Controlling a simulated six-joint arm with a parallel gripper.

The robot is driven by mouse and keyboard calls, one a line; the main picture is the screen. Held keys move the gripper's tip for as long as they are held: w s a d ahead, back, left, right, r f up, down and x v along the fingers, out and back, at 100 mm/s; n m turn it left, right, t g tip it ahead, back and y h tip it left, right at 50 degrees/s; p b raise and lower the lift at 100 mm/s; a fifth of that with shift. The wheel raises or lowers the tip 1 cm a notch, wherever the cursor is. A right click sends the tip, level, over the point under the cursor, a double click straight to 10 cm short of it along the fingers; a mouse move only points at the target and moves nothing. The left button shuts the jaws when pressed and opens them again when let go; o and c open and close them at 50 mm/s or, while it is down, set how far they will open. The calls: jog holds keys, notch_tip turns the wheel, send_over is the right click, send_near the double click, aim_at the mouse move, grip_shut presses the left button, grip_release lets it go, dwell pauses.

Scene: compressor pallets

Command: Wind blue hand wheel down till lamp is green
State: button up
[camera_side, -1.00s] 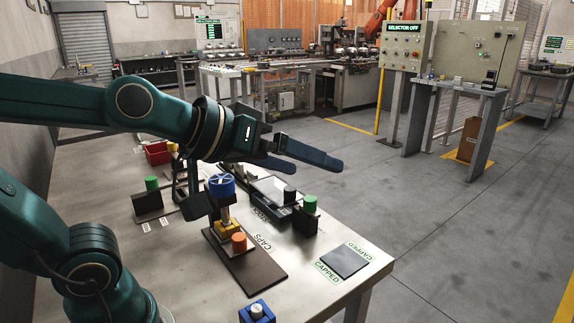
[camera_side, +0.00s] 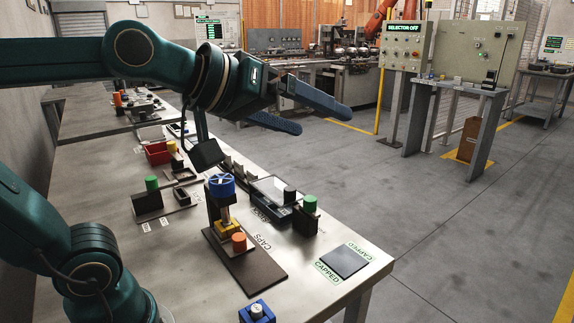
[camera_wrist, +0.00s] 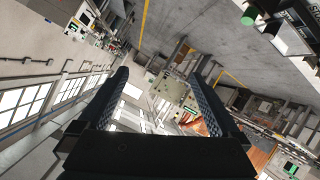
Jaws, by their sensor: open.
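The blue hand wheel (camera_side: 221,185) sits on top of a small press with a yellow base (camera_side: 228,228) on a dark brown plate (camera_side: 262,272), near the middle of the table. An orange cylinder (camera_side: 239,242) stands on the same plate. My gripper (camera_side: 325,113) is open and empty, above the table and to the upper right of the wheel, apart from it. In the wrist view its two fingers (camera_wrist: 158,95) are spread, with only the room between them. I cannot make out a lit lamp at the press.
A dark pad (camera_side: 348,260) marked CAPPED lies at right. A red bin (camera_side: 157,152) is farther back. The selector panel (camera_side: 404,44) reads SELECTOR OFF.

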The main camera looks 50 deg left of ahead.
notch_tip(320, 180, down, 7)
jog(key=s+a+m+g+y, duration=0.1)
jog(key=a+m+g+y, duration=0.2)
jog(key=m, duration=0.4)
notch_tip(320, 180, up, 6)
jog(key=m+g+y, duration=0.9)
jog(key=m+y, duration=0.7)
jog(key=m, duration=0.1)
send_over(217, 175)
jog(key=d, duration=0.4)
notch_tip(217, 175, down, 17)
jog(key=shift+r, duration=0.1)
jog(key=shift+a+f, duration=0.1)
jog(key=shift+f, duration=0.1)
jog(key=shift+w+a, duration=0.1)
jog(key=shift+a, duration=2.3)
jog(key=c, duration=1.4)
